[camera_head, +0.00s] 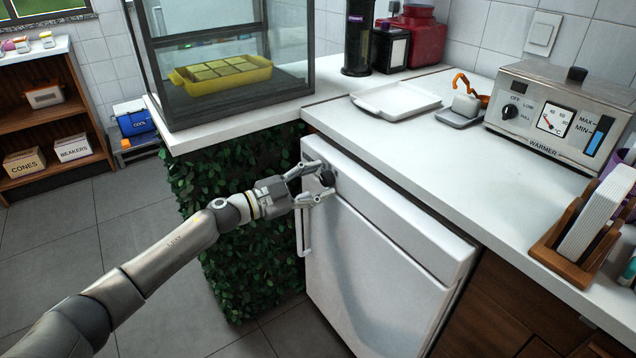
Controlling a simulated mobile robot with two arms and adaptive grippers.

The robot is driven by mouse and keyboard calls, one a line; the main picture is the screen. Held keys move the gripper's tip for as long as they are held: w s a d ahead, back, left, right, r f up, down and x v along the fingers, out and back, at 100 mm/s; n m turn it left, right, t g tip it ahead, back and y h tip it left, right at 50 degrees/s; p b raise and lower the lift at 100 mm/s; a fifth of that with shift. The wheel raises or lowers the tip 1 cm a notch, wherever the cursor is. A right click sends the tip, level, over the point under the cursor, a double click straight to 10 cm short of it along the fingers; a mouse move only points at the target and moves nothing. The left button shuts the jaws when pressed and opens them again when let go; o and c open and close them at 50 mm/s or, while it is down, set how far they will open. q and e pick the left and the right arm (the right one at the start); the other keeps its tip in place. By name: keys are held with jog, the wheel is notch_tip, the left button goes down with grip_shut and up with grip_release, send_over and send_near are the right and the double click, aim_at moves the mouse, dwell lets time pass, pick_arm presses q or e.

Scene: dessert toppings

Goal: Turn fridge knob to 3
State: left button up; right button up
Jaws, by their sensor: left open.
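The white fridge (375,262) stands under the counter, with a white handle (302,225) on its left edge. Its dark round knob (328,178) sits at the upper left of its front panel. My left gripper (324,183) reaches in from the left, with its open fingers above and below the knob. I cannot tell whether the fingers touch it. The knob's numbers and setting are too small and partly covered to read. My right gripper is not in view.
On the white counter (400,135) are a white tray (396,98), a warmer (560,115) with its own knob, and a wooden rack (575,245). A glass case (225,90) stands left of the fridge above a leafy panel (235,205).

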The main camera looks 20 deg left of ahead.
pick_arm(q)
jog(key=shift+w+d, duration=0.2)
jog(key=shift+d, duration=0.05)
jog(key=shift+c, duration=0.3)
jog(key=c, duration=0.9)
jog(key=shift+c, duration=0.2)
